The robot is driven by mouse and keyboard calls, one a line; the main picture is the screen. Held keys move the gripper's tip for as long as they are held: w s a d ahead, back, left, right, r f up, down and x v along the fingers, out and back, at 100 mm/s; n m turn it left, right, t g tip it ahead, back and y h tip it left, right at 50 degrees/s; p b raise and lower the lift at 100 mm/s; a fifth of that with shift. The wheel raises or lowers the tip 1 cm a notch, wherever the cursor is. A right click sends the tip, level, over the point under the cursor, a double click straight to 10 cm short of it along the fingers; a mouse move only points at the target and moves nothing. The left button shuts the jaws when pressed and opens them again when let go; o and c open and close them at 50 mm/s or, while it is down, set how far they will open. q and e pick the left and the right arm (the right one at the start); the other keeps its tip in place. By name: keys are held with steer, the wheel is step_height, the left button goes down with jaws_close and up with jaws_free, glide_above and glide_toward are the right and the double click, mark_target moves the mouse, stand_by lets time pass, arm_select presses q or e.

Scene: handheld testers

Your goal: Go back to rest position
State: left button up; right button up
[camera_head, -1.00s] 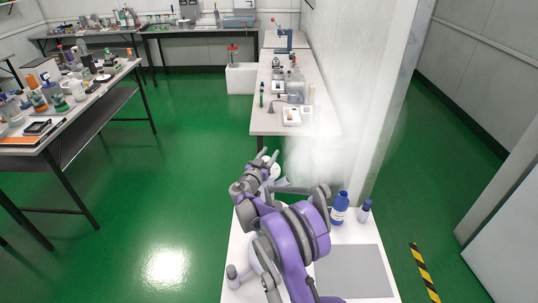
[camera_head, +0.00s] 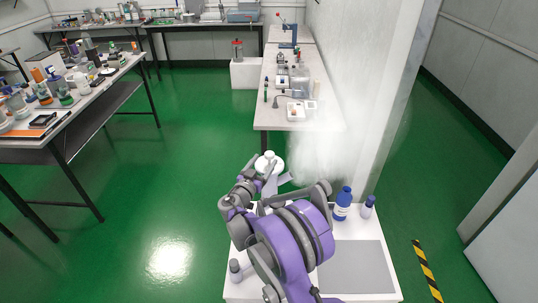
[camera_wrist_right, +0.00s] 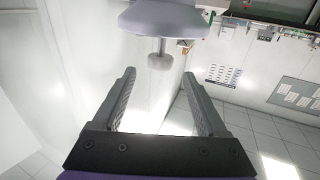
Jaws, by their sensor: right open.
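My right gripper (camera_head: 250,172) is at the end of the purple and grey arm, raised above the far side of the white table in front of me. It is partly hidden by its own wrist in the head view. In the right wrist view the gripper (camera_wrist_right: 157,88) has its two dark fingers wide apart with nothing between them. A pale rounded shape with a small knob shows beyond the fingertips; I cannot tell what it is. My left gripper is not in view.
The white table (camera_head: 365,228) bears a blue bottle (camera_head: 342,208), a smaller capped bottle (camera_head: 368,208) and a grey mat (camera_head: 352,268). A pale wall (camera_head: 350,110) stands close behind. A bench (camera_head: 285,122) with instruments is ahead. Green floor is clear on the left.

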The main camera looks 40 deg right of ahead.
steer(key=shift+v, duration=1.2)
steer(key=s+a+r+n+g+y+p, duration=0.1)
steer(key=s+a+r+n+y+p, duration=0.1)
steer(key=s+a+r+y+p, duration=0.3)
steer(key=s+a+r+n+g+y, duration=0.1)
steer(key=s+a+r+n+g, duration=0.1)
steer(key=s, duration=0.6)
steer(key=s+a+n+y+p, duration=0.5)
steer(key=s+a+n+y, duration=0.3)
steer(key=s+a, duration=1)
steer(key=shift+r+y+p, duration=0.4)
steer(key=shift+r+y, duration=0.05)
steer(key=shift+y, duration=0.45)
steer(key=shift+s, duration=0.1)
